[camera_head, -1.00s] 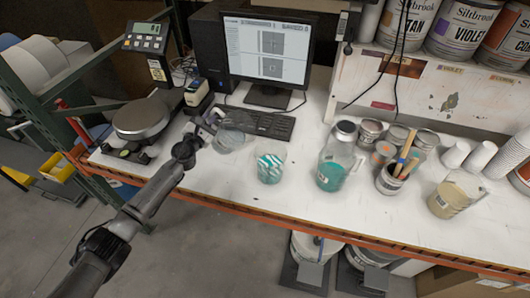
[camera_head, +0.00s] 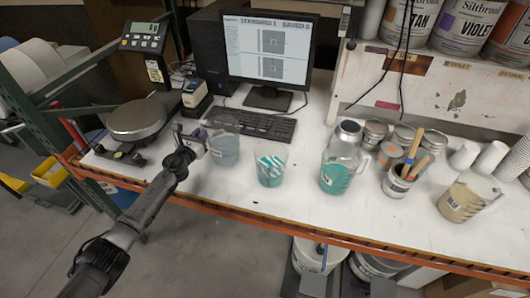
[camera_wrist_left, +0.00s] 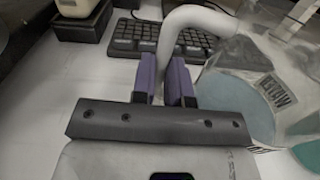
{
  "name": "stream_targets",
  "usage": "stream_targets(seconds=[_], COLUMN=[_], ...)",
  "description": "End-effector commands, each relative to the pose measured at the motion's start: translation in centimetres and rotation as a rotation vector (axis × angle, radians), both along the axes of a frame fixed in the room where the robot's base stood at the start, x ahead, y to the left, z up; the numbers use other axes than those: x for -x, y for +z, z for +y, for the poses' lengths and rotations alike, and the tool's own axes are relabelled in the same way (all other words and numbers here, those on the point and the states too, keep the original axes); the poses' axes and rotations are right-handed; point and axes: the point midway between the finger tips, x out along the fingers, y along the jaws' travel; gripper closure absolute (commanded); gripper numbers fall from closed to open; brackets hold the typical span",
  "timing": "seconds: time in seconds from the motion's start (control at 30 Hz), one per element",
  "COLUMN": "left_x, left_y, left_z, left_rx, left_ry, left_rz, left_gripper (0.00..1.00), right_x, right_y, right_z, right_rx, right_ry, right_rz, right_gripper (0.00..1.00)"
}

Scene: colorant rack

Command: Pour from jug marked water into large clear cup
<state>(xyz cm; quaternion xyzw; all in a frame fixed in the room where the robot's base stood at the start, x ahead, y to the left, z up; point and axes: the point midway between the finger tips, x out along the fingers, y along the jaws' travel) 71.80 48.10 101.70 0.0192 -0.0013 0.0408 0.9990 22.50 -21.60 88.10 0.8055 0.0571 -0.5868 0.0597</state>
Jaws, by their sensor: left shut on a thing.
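The jug marked water (camera_head: 223,150) is clear with pale bluish liquid low inside. It looks upright, left of the cup; I cannot tell whether its base touches the bench. My left gripper (camera_head: 198,143) is shut on its handle. In the left wrist view the purple-padded fingers (camera_wrist_left: 162,80) close around the curved grey handle (camera_wrist_left: 190,18). The jug's body (camera_wrist_left: 240,85) stands to their right, its label seen reversed through the wall. A clear cup (camera_head: 271,171) with teal contents and white streaks stands just right of the jug. My right gripper is not in view.
A teal-filled jug (camera_head: 343,163), a can with brushes (camera_head: 397,184) and a tan-filled jug (camera_head: 463,200) stand further right. A keyboard (camera_head: 252,124) lies behind the held jug, and a scale (camera_head: 136,119) is at left. The bench between cup and teal jug is clear.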

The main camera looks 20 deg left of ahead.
Motion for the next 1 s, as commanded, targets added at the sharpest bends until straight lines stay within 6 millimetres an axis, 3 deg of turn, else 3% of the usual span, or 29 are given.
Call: stream_targets(seconds=[0.27,0.7,1.0], left_x=[-0.1,-0.1,-0.1], left_y=[0.4,4.7,4.6], left_z=[0.2,0.2,0.2], left_rx=[0.043,0.043,0.043], left_ry=[0.001,0.000,0.001], left_rz=[0.000,0.001,0.001], left_gripper=[1.00,1.00,1.00], right_x=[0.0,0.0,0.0], right_y=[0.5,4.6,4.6], right_z=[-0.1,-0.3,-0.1], right_rx=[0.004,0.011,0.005], right_ry=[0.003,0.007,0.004], right_rz=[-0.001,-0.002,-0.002], right_gripper=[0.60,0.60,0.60])
